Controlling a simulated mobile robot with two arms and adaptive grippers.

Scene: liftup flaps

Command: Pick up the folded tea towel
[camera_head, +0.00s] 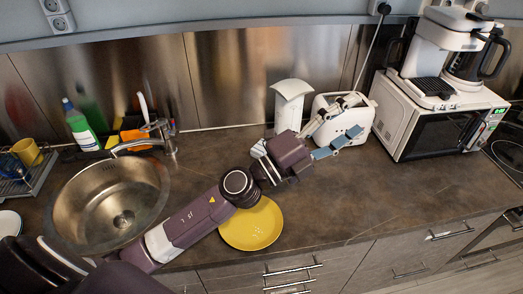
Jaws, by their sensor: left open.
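My left arm reaches from the lower left across the counter. Its gripper (352,116) is open, with its fingers spread in front of the white toaster (362,122). Nothing shows held between them. I cannot clearly make out a folded tea towel. My right gripper is not in view.
A yellow plate (250,229) lies under my left arm. A white upright holder (291,103) stands behind the gripper. The sink (78,207) and green bottle (82,127) are left. A microwave (435,123) carries a coffee machine (443,52). The counter right of the plate is clear.

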